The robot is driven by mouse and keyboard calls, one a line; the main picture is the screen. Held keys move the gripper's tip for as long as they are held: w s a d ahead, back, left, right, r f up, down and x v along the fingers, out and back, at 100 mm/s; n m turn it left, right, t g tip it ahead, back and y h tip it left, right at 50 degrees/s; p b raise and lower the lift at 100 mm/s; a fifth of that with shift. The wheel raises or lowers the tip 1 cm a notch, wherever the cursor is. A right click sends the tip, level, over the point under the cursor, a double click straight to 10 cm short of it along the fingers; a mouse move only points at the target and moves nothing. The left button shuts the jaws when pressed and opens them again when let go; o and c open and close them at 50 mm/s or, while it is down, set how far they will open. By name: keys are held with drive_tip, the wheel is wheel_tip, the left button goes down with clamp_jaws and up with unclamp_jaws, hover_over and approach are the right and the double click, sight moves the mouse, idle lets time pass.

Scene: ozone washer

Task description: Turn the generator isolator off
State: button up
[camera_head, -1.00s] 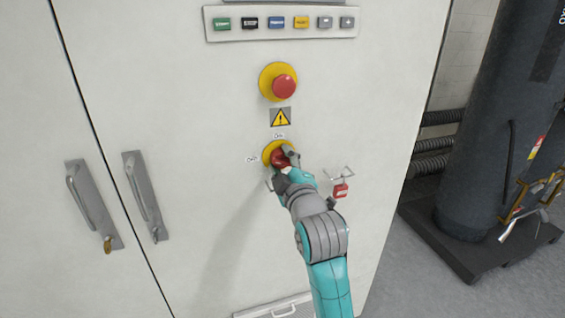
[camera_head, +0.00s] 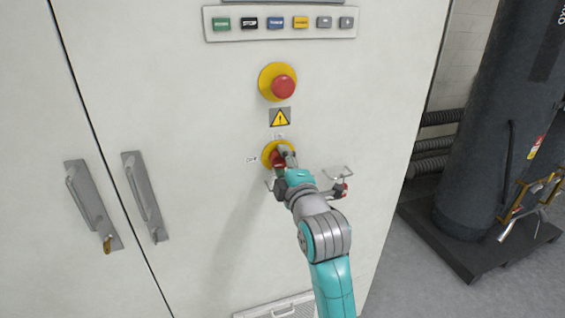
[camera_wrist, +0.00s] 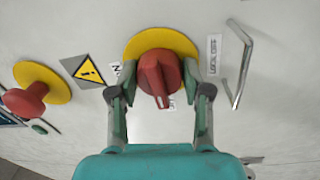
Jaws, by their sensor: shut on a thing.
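The isolator is a red rotary knob (camera_head: 277,158) on a round yellow plate on the pale cabinet front. One small label is above it and one to its left. In the wrist view the red knob (camera_wrist: 158,76) sits between both fingers, and its white mark points down in that picture, toward the side of the left-hand label. A "LOCK OFF" label (camera_wrist: 214,54) is beside the plate. My gripper (camera_head: 283,165) is shut on the knob, and the fingers also show in the wrist view (camera_wrist: 160,100). My gripper partly hides the knob in the head view.
A red emergency stop button (camera_head: 283,87) on yellow is above, over a warning sign (camera_head: 280,117). Cabinet handles (camera_head: 144,196) are at left; a dark cylinder (camera_head: 482,130) stands at right.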

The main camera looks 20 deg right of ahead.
drive_tip(key=o, duration=1.2)
drive_tip(key=shift+c, duration=0.2)
drive_tip(key=s, duration=1.2)
drive_tip(key=shift+f, duration=0.45)
